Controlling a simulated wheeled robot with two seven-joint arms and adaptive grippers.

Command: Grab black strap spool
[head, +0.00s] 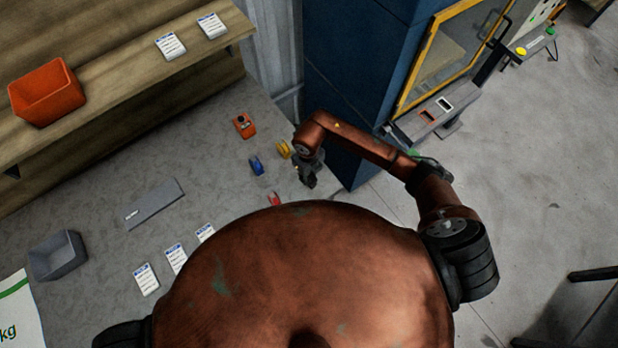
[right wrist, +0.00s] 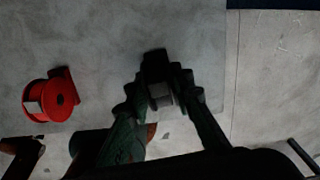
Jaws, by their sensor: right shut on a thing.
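My right gripper (head: 309,181) hangs at the right edge of the grey worktop, beside the coloured spools. In the right wrist view its fingers (right wrist: 163,92) are closed around a small black and grey spool (right wrist: 161,93), the black strap spool. The fingers hide part of it. In the head view the spool is too dark to tell apart from the gripper. My left gripper is not in view.
A red spool (head: 274,199) also shows in the right wrist view (right wrist: 50,98). A blue spool (head: 257,166), a yellow spool (head: 284,149) and an orange device (head: 243,125) are nearby. A blue cabinet (head: 350,85) stands close behind my right arm. Grey floor is to the right.

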